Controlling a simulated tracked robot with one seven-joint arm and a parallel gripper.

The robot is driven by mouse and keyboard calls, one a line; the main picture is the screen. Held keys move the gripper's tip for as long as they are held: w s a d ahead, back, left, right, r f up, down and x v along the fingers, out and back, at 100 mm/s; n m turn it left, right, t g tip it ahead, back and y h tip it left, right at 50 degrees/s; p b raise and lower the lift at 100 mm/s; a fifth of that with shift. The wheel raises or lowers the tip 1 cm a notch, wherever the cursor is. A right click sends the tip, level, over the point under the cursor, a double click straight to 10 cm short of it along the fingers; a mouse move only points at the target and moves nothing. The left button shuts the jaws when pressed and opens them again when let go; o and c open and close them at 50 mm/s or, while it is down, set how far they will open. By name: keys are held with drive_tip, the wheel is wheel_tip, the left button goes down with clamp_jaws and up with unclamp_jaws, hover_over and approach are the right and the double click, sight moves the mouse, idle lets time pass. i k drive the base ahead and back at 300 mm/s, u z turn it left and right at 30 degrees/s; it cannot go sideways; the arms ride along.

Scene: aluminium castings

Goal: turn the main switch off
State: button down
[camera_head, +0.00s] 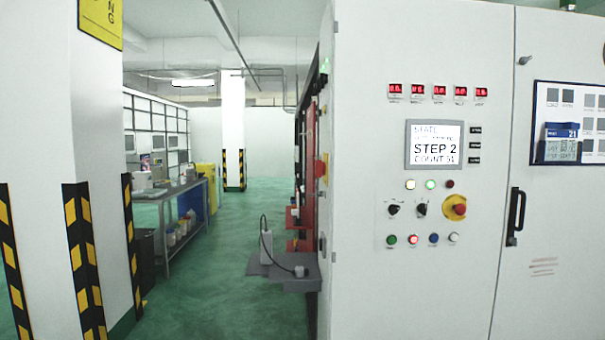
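A white control cabinet (370,285) fills the right half of the view. Its front has two black rotary knobs, a left one (393,209) and a right one (421,208). A red mushroom button on a yellow plate (455,207) sits to their right. On the cabinet's narrow left side is a red and yellow part (321,168), seen edge-on; I cannot tell whether it is a switch. No label legibly marks any of these as the main switch. My gripper is not in view.
The lit screen (435,145) reads "STEP 2". A black door handle (515,216) sticks out right of the knobs. A grey ledge (290,275) juts out left of the cabinet. A striped pillar (85,250) stands left; green floor (225,265) lies clear between.

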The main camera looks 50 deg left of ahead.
sight(320, 166)
drive_tip(key=u, duration=0.05)
drive_tip(key=k, duration=0.35)
drive_tip(key=u, duration=1.65)
drive_tip(key=i, duration=1)
drive_tip(key=u, duration=0.1)
